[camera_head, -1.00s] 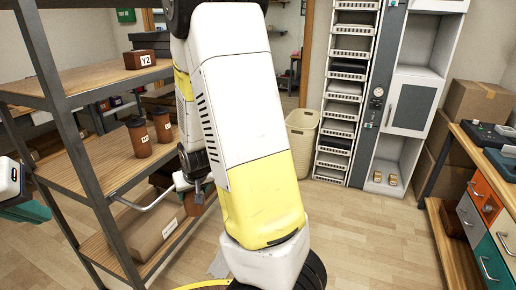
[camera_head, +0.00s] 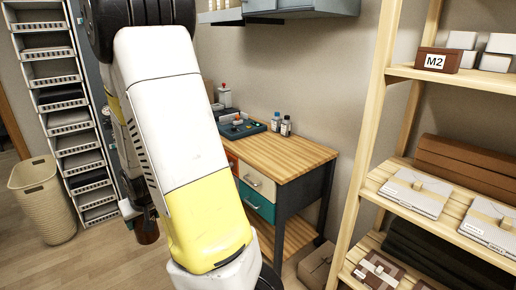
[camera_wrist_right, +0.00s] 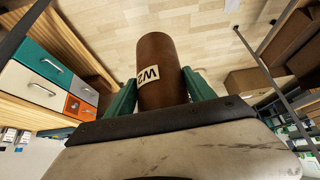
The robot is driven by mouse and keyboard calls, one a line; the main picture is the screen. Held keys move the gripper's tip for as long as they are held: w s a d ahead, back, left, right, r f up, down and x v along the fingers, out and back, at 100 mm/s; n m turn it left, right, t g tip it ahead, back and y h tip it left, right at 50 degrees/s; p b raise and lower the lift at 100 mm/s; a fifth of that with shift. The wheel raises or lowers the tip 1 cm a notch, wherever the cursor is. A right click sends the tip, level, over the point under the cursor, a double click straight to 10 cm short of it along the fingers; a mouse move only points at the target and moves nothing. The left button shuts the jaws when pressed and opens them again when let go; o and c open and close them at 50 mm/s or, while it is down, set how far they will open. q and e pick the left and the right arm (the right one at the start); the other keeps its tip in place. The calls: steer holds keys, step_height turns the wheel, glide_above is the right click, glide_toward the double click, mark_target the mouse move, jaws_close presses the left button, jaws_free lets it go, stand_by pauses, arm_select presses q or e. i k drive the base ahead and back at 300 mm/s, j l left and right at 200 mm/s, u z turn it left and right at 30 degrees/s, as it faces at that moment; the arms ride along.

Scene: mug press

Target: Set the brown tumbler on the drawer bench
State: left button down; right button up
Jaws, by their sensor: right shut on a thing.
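The brown tumbler (camera_wrist_right: 158,70) is held between the green fingers of my right gripper (camera_wrist_right: 160,90), with a pale label facing the right wrist camera. In the head view the tumbler (camera_head: 147,228) hangs over the floor, partly hidden by my right gripper (camera_head: 137,206) and arm. The drawer bench (camera_head: 290,153) stands to the right of the gripper, apart from it. It has a wooden top and coloured drawers, and my arm hides its left part. The drawers also show at the left of the right wrist view (camera_wrist_right: 45,75). My left gripper is out of view.
A control box (camera_head: 240,127) and small bottles (camera_head: 286,125) stand on the bench's back left; its front right top is clear. A wooden shelf (camera_head: 400,165) with boxes is close on the right. A cream bin (camera_head: 42,200) and tray rack (camera_head: 75,130) are at left.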

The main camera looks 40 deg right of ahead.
mark_target(247, 144)
steer(key=i+l+z, duration=0.4)
steer(key=l, duration=0.15)
steer(key=i+l+z, duration=0.65)
steer(key=i+z, duration=0.15)
steer(key=i, duration=0.25)
steer(key=i+l, duration=0.15)
steer(key=i, duration=0.35)
